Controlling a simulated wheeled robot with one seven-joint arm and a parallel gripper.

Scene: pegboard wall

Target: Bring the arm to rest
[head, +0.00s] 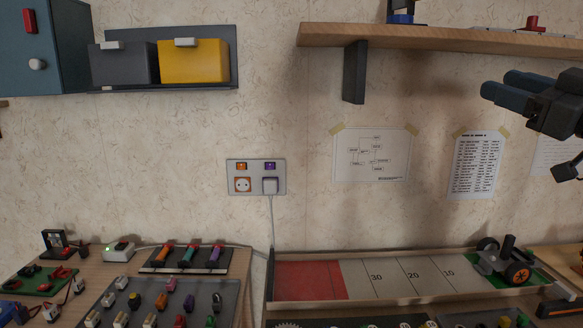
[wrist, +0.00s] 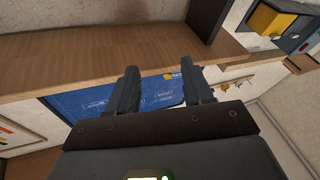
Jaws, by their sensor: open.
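My gripper (head: 498,83) is at the upper right in the head view, raised in front of the wall and just below the wooden shelf (head: 430,38). Its two dark fingers point left and are apart with nothing between them. In the wrist view my gripper (wrist: 162,72) shows the two fingers spread, with a blue printed sheet (wrist: 100,101) behind them and a wooden surface (wrist: 90,62) beyond. Part of my arm is cut off by the right edge of the head view.
Below are a lane board (head: 395,277) with a small wheeled vehicle (head: 505,262), and a workbench (head: 93,277) with trays of small parts. A wall socket plate (head: 257,177) and a dark rack with a yellow bin (head: 194,62) are at left.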

